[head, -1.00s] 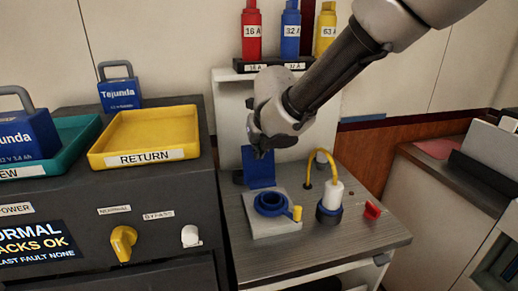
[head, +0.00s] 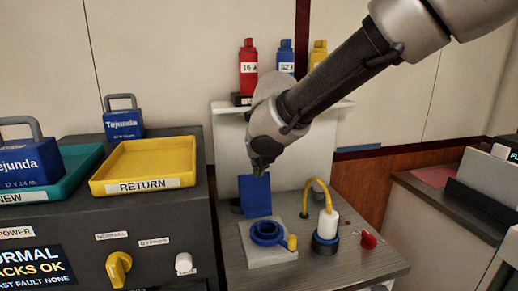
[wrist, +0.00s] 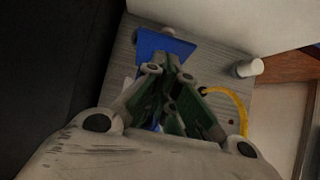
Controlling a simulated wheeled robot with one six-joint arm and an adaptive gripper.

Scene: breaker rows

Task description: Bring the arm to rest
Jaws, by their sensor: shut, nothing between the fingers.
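My gripper (head: 262,164) hangs from the arm above the small grey table, pointing down. In the wrist view my gripper (wrist: 172,92) has its green-lined fingers drawn together with nothing between them. Just below the fingertips in the head view stands the raised blue lid (head: 255,196) of a socket. The blue lid also shows in the wrist view (wrist: 155,45), beyond the fingers. I cannot tell how much room there is between fingertips and lid. The blue ring socket (head: 267,232) on its grey plate is open in front.
A white plug (head: 327,223) with a yellow cable (head: 317,184) stands right of the socket, near a red piece (head: 368,240). Red (head: 248,70), blue (head: 286,58) and yellow (head: 318,54) units stand on the shelf behind my arm. A yellow RETURN tray (head: 143,166) lies left.

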